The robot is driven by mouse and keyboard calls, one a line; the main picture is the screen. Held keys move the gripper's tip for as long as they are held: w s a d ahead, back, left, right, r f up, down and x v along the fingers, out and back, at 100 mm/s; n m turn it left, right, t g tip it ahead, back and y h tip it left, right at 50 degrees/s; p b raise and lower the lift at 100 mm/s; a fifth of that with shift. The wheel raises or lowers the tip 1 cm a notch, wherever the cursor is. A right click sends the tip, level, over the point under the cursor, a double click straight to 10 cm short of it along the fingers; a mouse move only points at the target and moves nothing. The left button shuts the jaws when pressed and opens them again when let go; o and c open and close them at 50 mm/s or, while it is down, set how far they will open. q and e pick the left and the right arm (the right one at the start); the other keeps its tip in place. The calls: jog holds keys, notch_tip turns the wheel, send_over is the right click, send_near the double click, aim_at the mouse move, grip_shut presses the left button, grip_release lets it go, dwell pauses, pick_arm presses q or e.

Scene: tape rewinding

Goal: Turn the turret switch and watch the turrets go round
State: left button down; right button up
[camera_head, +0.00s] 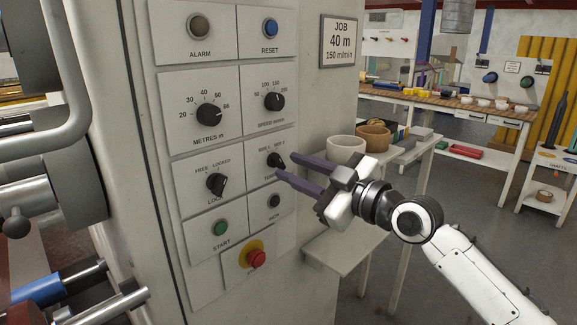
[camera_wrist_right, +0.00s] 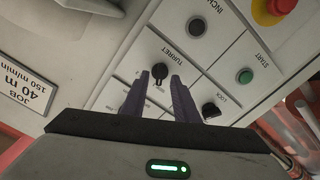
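The turret switch (camera_head: 276,160) is a black knob on a pale plate in the right column of the control panel, above the inch button. Its label is partly hidden by my gripper in the head view. My right gripper (camera_head: 287,167) has its two purple fingers apart and pointing at the knob. In the right wrist view the turret switch (camera_wrist_right: 159,72) shows between the spread fingertips (camera_wrist_right: 160,78), with a gap visible on each side. How near the tips are to the panel is hard to tell. The turrets are not clearly identifiable. My left gripper is not in view.
The lock knob (camera_head: 216,184), green start button (camera_head: 220,228) and red stop button (camera_head: 256,258) are close by on the panel. A job sign (camera_head: 341,42) reads 40 m, 150 m/min. A side table with a white pot (camera_head: 346,150) stands behind my right gripper.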

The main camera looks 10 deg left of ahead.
jog(key=shift+x, duration=1.1)
grip_shut()
